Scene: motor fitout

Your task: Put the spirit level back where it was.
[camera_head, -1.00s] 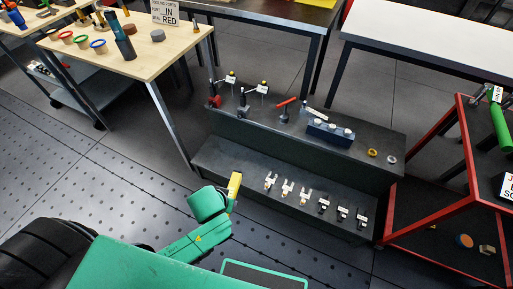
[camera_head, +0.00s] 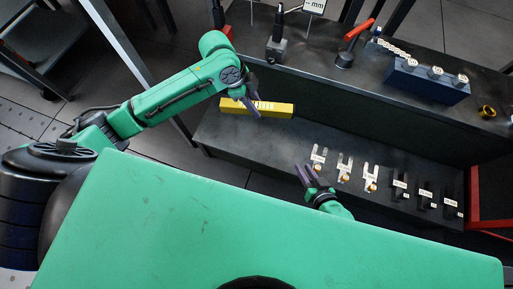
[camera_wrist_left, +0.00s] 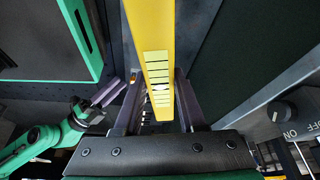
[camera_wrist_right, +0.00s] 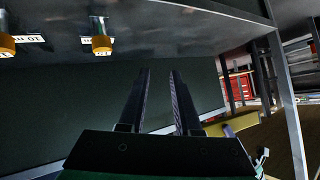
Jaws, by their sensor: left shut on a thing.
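The yellow spirit level (camera_head: 273,110) lies roughly level in the head view, at the left end of the dark stepped stand, by the riser between its two steps. My left gripper (camera_head: 250,103) is shut on it near its left part. In the left wrist view the level (camera_wrist_left: 152,45) runs between the two fingers, its label strip facing the camera. I cannot tell whether the level touches the stand. My right gripper (camera_head: 305,172) is open and empty, in front of the lower step; its spread fingers (camera_wrist_right: 160,75) show in the right wrist view.
Several small forked parts with labels (camera_head: 344,168) stand on the lower step, right of the level. The upper step carries a red-handled tool (camera_head: 357,32), a blue block with round pieces (camera_head: 428,80) and a black-stemmed stand (camera_head: 277,45). The lower step's left part (camera_head: 225,135) is bare.

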